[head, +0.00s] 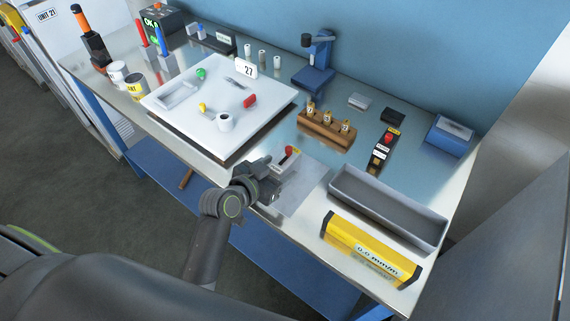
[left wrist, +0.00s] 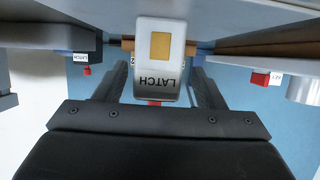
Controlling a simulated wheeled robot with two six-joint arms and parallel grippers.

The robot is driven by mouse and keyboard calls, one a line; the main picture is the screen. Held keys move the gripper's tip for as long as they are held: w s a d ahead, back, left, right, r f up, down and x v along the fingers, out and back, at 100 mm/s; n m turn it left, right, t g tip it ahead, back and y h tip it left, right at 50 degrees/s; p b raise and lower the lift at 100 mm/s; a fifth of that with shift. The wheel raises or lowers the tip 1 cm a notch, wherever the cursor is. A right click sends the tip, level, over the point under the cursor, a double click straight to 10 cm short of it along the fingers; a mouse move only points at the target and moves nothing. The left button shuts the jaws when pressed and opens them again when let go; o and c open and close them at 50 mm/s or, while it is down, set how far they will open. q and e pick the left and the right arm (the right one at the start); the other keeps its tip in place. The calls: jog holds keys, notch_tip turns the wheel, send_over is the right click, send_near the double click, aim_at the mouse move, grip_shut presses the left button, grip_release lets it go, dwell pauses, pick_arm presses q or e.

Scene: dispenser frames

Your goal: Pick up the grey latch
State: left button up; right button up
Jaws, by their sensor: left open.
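The gripper partly hides this spot. My right gripper is not in view.
A white board (head: 215,130) with small coloured parts stands to the left. A grey open tray (head: 385,208) and a yellow box (head: 370,250) lie to the right. A wooden block with brass pieces (head: 325,131) stands behind. A metal plate (head: 305,190) lies in front.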

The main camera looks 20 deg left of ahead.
aim_at(285, 164)
pick_arm(q)
jog(key=shift+p+x, duration=0.35)
jog(key=shift+x, duration=1.4)
jog(key=shift+d, duration=0.1)
jog(key=shift+s, duration=0.1)
jog(key=c, duration=1.4)
